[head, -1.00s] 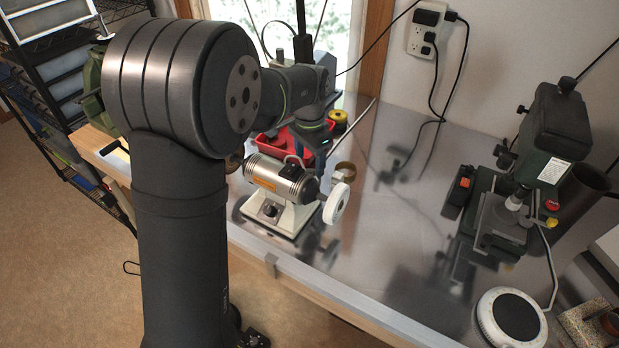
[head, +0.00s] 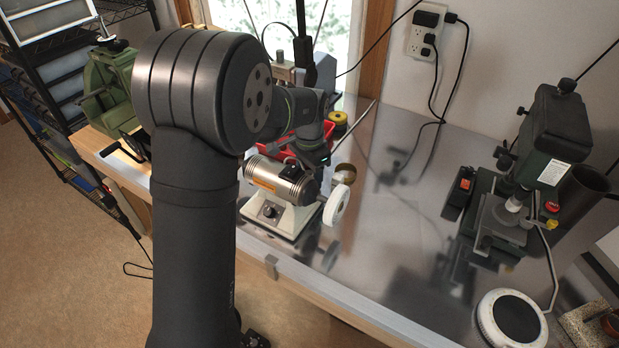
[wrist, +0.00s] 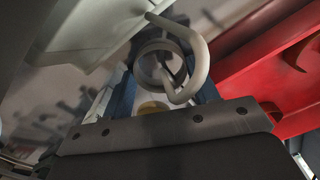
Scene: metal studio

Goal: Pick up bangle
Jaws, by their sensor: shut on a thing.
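The bangle (head: 353,169), a brass-brown band, shows in the head view just behind the polisher's white wheel, above the metal bench top. My gripper (head: 323,160) is at its left, behind the polisher, and its fingertips are mostly hidden there. In the wrist view, my gripper (wrist: 160,98) has bluish fingers on both sides of a small ochre piece (wrist: 152,107), which looks like part of the bangle. The jaws are shut on it. I cannot tell whether the bangle touches the bench.
The polisher (head: 285,182) with its white wheel (head: 337,205) stands close in front. A red bin (head: 290,144) is close behind and shows at right in the wrist view. A yellow spool (head: 338,118) lies farther back.

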